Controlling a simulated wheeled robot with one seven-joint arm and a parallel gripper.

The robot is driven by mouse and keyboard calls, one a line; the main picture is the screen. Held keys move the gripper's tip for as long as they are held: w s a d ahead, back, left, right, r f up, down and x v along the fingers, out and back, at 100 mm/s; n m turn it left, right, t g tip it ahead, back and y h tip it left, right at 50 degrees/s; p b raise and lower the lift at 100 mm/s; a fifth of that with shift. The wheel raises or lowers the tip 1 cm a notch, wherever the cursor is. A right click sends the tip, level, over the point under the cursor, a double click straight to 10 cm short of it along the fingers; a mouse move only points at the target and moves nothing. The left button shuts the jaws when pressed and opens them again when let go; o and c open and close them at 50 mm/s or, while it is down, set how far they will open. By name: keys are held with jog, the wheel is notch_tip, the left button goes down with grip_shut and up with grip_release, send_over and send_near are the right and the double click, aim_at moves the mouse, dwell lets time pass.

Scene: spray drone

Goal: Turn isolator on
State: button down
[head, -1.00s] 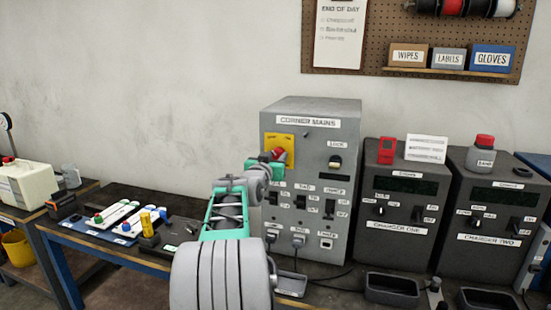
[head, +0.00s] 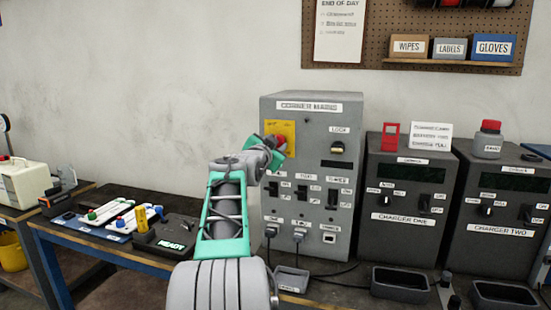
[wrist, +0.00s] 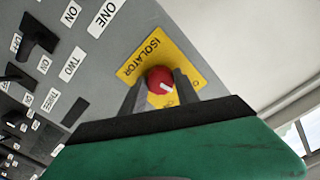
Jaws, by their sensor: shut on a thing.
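The isolator is a red rotary knob (wrist: 161,82) with a white mark, on a yellow plate (wrist: 141,60) labelled ISOLATOR. The plate (head: 288,127) sits at the upper left of the grey CORNER MAINS box (head: 335,125) in the head view. My gripper (wrist: 156,88) is shut on the knob, with one dark finger on each side of it in the wrist view. In the head view my gripper (head: 275,145) covers most of the knob. The white mark points to the lower right of the wrist view; the plate's position words are partly hidden.
Below the isolator are switches labelled ONE, TWO and THREE (head: 333,200), with plugs and cables under them. A lock (head: 338,148) is at the box's upper right. Charger One (head: 405,190) stands close on the right. The wall left of the box is clear.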

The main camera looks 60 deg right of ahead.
jog(key=m+b, duration=0.8)
jog(key=m, duration=0.3)
jog(key=shift+m, duration=0.3)
jog(key=shift+r+b, duration=0.1)
jog(key=shift+b, duration=0.2)
jog(key=c, duration=0.9)
grip_release()
jog(key=s+a+b, duration=0.1)
jog(key=a, duration=0.6)
jog(key=shift+a+b, duration=0.35)
